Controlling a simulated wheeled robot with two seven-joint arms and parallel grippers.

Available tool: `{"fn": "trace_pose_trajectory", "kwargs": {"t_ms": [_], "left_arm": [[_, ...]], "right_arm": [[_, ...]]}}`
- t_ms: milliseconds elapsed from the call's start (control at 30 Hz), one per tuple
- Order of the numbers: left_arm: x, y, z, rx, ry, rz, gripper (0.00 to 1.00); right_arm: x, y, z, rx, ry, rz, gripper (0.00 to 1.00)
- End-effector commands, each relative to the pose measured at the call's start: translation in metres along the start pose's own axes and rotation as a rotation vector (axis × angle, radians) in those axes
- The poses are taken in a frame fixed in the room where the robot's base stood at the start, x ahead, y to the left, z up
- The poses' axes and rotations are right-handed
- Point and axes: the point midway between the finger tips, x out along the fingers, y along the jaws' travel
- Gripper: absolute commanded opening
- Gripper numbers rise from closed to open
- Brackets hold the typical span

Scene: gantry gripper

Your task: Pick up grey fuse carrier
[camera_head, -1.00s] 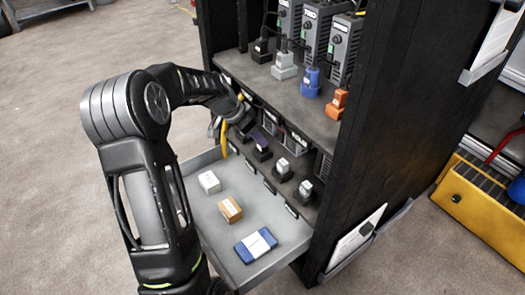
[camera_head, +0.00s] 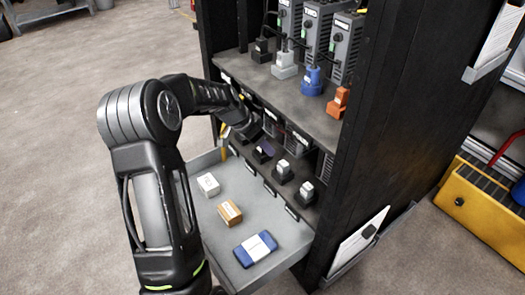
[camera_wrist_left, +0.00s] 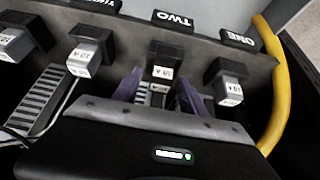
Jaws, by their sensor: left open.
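A row of small fuse carriers with white labels stands in sockets along the lower shelf. The lighter one also shows in the head view (camera_head: 283,168). My left gripper (camera_wrist_left: 157,82) is open, its purple fingers pointing at the carrier under TWO, one to each side; contact cannot be told. In the head view this gripper (camera_head: 264,148) is mostly hidden by its wrist.
A pulled-out grey drawer (camera_head: 212,222) below holds a white box (camera_head: 208,184), an orange-brown box (camera_head: 229,212) and a blue-and-white pack (camera_head: 256,248). The upper shelf (camera_head: 262,80) hangs close above my wrist. A yellow bar (camera_wrist_left: 277,95) stands beside the gripper.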

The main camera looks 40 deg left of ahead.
Motion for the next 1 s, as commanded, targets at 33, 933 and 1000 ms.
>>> {"fn": "trace_pose_trajectory", "kwargs": {"t_ms": [33, 933, 1000], "left_arm": [[-0.0001, 0.0, 0.0, 0.0, 0.0, 0.0, 0.5], [-0.0001, 0.0, 0.0001, 0.0, 0.0, 0.0, 0.01], [-0.0002, 0.0, 0.0001, 0.0, 0.0, 0.0, 0.0]], "right_arm": [[-0.0001, 0.0, 0.0001, 0.0, 0.0, 0.0, 0.36], [0.0001, 0.0, 0.0003, 0.0, -0.001, 0.0, 0.36], [0.0001, 0.0001, 0.0003, 0.0, -0.001, 0.0, 0.36]]}}
